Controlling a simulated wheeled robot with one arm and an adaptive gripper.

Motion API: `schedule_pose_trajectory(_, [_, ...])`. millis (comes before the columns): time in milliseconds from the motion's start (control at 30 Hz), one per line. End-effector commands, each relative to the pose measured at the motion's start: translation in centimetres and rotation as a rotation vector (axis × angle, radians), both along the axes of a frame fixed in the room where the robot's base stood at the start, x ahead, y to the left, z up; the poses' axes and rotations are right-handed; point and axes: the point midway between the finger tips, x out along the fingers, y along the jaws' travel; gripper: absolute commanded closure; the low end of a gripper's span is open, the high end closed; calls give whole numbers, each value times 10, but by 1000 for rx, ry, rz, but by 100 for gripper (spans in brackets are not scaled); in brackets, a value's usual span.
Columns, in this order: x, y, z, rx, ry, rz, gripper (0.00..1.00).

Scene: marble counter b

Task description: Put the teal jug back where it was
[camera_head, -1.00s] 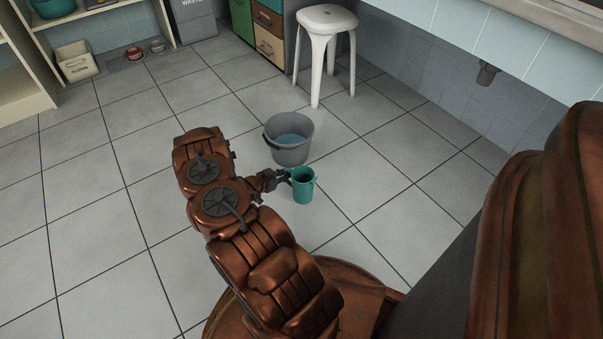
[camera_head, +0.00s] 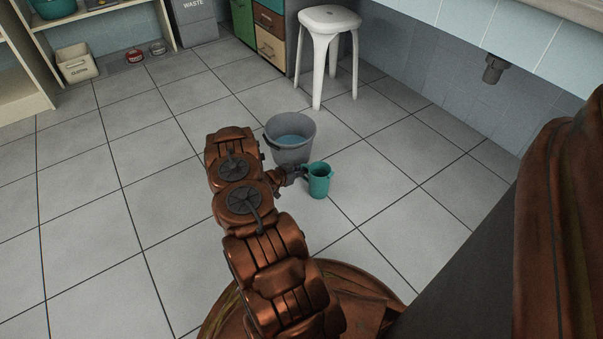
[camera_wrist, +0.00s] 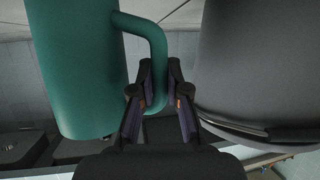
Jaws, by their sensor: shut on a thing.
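The teal jug (camera_head: 319,181) is upright just in front of and to the right of the grey bucket in the head view. My gripper (camera_head: 299,171) is at the jug's left side, at its handle. In the wrist view the jug (camera_wrist: 80,70) fills the left, and its handle (camera_wrist: 157,60) comes down between the fingers. My gripper (camera_wrist: 158,95) is shut on that handle. I cannot tell whether the jug's base touches the floor.
The grey bucket (camera_head: 290,150) holds bluish water and stands close behind the jug; it also shows in the wrist view (camera_wrist: 255,60). A white stool (camera_head: 328,20) stands farther back. A shelf (camera_head: 110,10) with a teal tub (camera_head: 53,8) and a cream bin (camera_head: 76,65) is at the back left. Tiled floor is clear around.

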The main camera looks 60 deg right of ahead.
Motion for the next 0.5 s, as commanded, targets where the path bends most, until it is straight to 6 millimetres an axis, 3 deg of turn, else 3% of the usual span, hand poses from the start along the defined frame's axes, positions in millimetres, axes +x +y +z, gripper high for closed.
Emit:
schedule_pose_trajectory(367, [0,0,-3,-1,-1,0,100])
schedule_pose_trajectory(400, [0,0,-2,-1,-1,0,81])
schedule_pose_trajectory(500, [0,0,-2,-2,-1,-1,71])
